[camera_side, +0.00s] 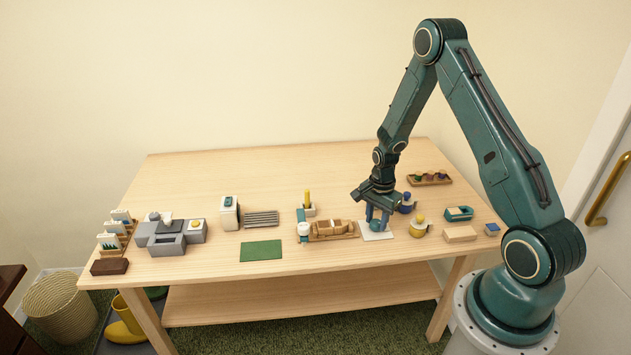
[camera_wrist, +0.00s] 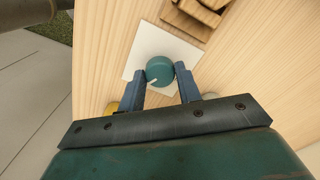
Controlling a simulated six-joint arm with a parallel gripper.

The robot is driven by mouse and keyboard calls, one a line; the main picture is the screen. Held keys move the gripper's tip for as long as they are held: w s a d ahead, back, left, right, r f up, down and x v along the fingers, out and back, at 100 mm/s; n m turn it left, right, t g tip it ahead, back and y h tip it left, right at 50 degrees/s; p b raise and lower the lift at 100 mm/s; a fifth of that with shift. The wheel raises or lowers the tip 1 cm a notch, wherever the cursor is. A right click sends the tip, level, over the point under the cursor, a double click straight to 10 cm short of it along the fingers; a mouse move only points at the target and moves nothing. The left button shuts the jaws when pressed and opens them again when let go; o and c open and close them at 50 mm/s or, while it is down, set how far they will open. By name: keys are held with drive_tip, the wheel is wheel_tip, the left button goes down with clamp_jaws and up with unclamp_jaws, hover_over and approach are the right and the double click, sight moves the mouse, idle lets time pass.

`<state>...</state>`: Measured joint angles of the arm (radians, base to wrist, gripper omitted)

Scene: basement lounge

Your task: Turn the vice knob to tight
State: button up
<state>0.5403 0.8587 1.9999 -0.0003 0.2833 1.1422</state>
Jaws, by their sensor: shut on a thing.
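A round teal knob (camera_wrist: 159,70) with a short white mark sits on a white square plate (camera_wrist: 150,38). In the wrist view the mark points toward the lower left of the picture. My gripper (camera_wrist: 162,73) has one blue finger on each side of the knob and is shut on it. In the side view my gripper (camera_side: 377,219) points down over the white plate (camera_side: 387,236), and its fingers mostly hide the knob. A wooden vice-like block (camera_side: 333,229) stands just left of the plate. No tight or loose lettering is readable.
A yellow cup (camera_side: 418,229) and a blue container (camera_side: 406,204) stand close to the right of my gripper. A green mat (camera_side: 261,251) lies farther left. The back of the table (camera_side: 270,175) is clear.

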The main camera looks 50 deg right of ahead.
sight(376, 222)
drive_tip(key=shift+m, duration=0.3)
drive_tip(key=o, duration=1)
drive_tip(key=shift+r, duration=0.1)
wheel_tip(376, 222, up, 14)
idle(0.5)
drive_tip(key=shift+f, duration=0.2)
